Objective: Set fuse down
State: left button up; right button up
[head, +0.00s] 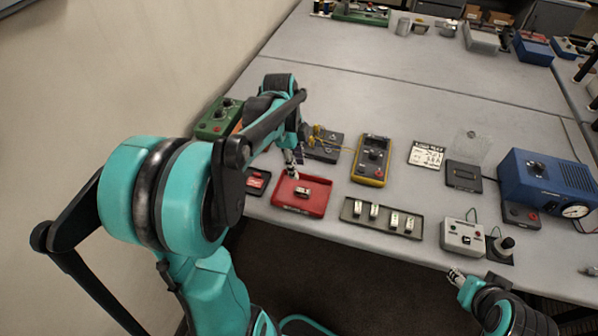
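A small fuse (303,192), pale with dark parts, lies in the red tray (288,207) near the front edge of the table. My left gripper (292,174) points down over the back left part of this tray, just behind and left of the fuse. A gap seems to separate its fingertips from the fuse, but they are too small to show whether they are open or shut. My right gripper (456,276) is off the table's front edge at the lower right, away from the fuse. Its finger opening is unclear.
A dark tray (345,211) with several fuse-like pieces lies right of the red tray. A yellow multimeter (371,160) lies behind. A grey tester box (463,238) and a blue machine (548,180) stand at right. The table's middle is clear.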

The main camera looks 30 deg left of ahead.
pick_arm(q)
jog(key=s+d+r+n+t+y, duration=0.1)
jog(key=s+d+r+n+t, duration=0.1)
jog(key=s+d+n, duration=0.3)
jog(key=s+d+r+n+t, duration=0.1)
jog(key=s+d+n+t, duration=0.3)
jog(key=d+n, duration=0.3)
jog(key=s+n, duration=0.1)
jog(key=n, duration=0.2)
jog(key=shift+s+d+r+t+y, duration=0.35)
jog(key=shift+s+t+y, duration=0.05)
notch_tip(320, 180, down, 4)
jog(key=b, duration=0.4)
jog(key=shift+f, duration=0.15)
